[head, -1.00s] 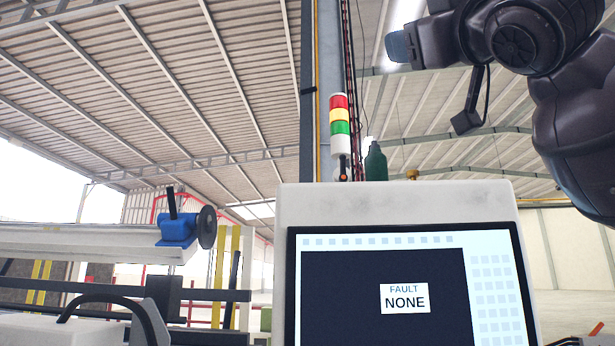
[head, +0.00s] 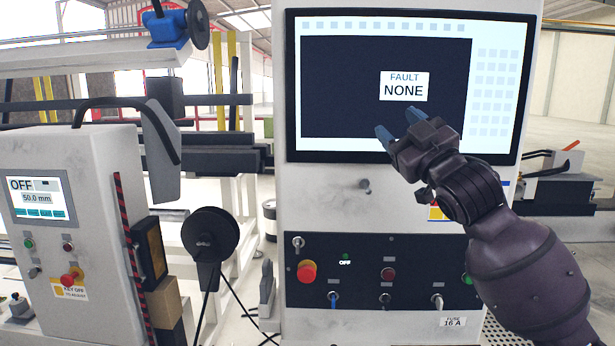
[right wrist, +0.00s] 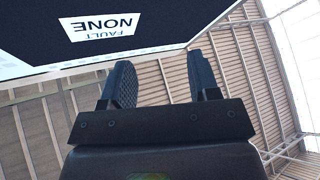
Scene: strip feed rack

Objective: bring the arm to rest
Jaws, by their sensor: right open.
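My right gripper (head: 398,128) is raised in front of the lower right part of the cabinet's screen (head: 345,110) in the head view. Its blue fingers stand apart with nothing between them. In the right wrist view the two fingers (right wrist: 162,88) are also apart and empty, and the screen (right wrist: 30,30) shows upside down at the upper left. The screen reads "FAULT NONE". I cannot tell how far the fingertips are from it. My left gripper is not in view.
Below the screen is a dark control panel (head: 368,268) with a red button (head: 307,271), switches and an "OFF" label. A smaller cabinet (head: 85,180) with an "OFF 50.0 mm" display stands at the left. A black reel (head: 210,234) sits between them. Open floor shows behind at the right.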

